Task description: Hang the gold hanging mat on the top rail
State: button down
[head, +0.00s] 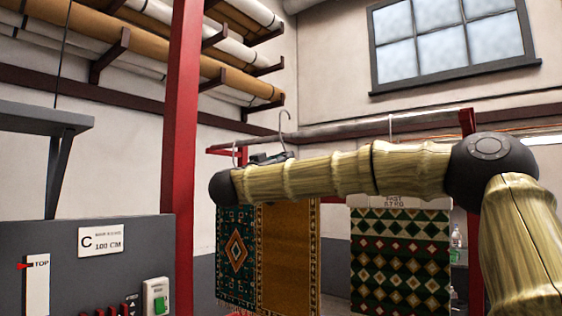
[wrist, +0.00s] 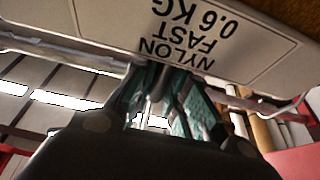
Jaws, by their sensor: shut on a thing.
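The gold hanging mat (head: 284,262) hangs upright in the head view, its upper part hidden behind my arm. Its pale header, marked "NYLON FAST 0.6 KG" (wrist: 195,32), fills the top of the wrist view. My gripper (head: 268,158) is shut on the mat's hanger at the header; its fingers show in the wrist view (wrist: 160,88). A wire hook (head: 285,127) rises above my gripper, close to the left end of the silver top rail (head: 345,129). I cannot tell whether the hook is over the rail or in front of it.
A teal patterned mat (head: 236,252) hangs directly left of the gold one. A green diamond mat (head: 400,262) hangs to the right, with a hook (head: 391,125) at the rail. A red post (head: 181,150) and a grey control panel (head: 100,265) stand at left.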

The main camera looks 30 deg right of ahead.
jog(key=shift+w+d, duration=0.35)
jog(key=shift+d, duration=0.5)
jog(key=shift+w+d+r, duration=0.1)
jog(key=shift+d, duration=0.1)
jog(key=shift+w+d+p, duration=0.25)
jog(key=shift+w+d, duration=0.1)
jog(key=shift+d, duration=0.5)
jog(key=shift+w+d+p, duration=0.3)
jog(key=shift+w+d, duration=0.05)
jog(key=shift+d, duration=0.55)
jog(key=shift+w+d+p, duration=0.25)
jog(key=shift+w+d, duration=0.1)
jog(key=shift+d, duration=0.5)
jog(key=shift+f, duration=0.25)
jog(key=shift+f+b, duration=1.4)
jog(key=shift+f, duration=0.45)
jog(key=c, duration=1.3)
grip_release()
